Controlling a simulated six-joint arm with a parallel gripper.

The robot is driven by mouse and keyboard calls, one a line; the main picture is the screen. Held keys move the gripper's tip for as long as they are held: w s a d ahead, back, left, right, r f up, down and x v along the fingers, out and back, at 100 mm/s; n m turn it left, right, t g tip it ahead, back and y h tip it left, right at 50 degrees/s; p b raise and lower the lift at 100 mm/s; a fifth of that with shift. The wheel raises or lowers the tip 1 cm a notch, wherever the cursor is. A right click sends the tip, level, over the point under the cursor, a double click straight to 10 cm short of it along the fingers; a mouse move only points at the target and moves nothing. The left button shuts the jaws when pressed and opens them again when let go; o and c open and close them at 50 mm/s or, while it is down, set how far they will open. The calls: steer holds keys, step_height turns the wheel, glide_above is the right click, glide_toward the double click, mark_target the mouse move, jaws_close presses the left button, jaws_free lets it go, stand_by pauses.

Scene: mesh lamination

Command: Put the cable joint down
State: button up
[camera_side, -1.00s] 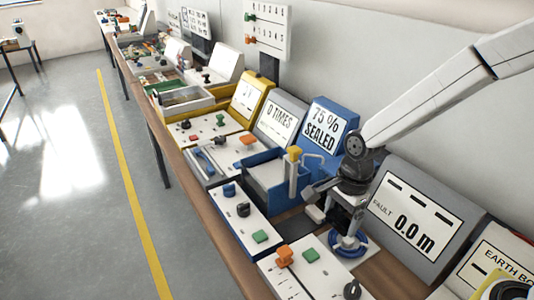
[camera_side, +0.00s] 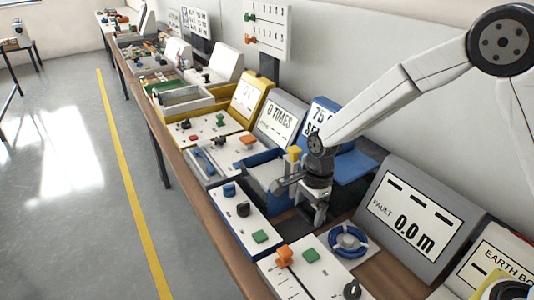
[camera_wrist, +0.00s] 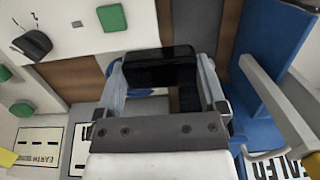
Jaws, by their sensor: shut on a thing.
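My gripper (camera_side: 316,218) points down in front of the blue sealing station (camera_side: 356,166), just left of the blue ring (camera_side: 348,240). In the wrist view its two fingers (camera_wrist: 162,82) are closed on the sides of a black block, which I take to be the cable joint (camera_wrist: 160,62). In the side view the joint cannot be told apart from the gripper and the dark patch below it. How high it is above the bench is unclear.
The blue ring sits on a pale plate beside the grey fault display (camera_side: 408,222). A white button panel (camera_side: 310,268) and a blue-edged panel (camera_side: 240,212) flank the bench front.

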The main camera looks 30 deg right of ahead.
glide_above(288, 231)
steer(key=shift+s+d+f, duration=0.1)
steer(key=shift+d+f, duration=0.05)
steer(key=shift+f, duration=1.25)
steer(key=shift+s+d+f, duration=0.1)
steer(key=shift+d+f, duration=0.05)
steer(key=shift+f, duration=1.25)
steer(key=shift+w+f, duration=0.15)
steer(key=shift+f, duration=0.1)
steer(key=shift+w+f, duration=0.1)
steer(key=shift+f, duration=1.5)
steer(key=shift+f, duration=0.15)
steer(key=o, duration=0.9)
steer(key=shift+o, duration=0.2)
step_height(288, 231, up, 12)
steer(key=d, duration=0.1)
steer(key=shift+d, duration=0.2)
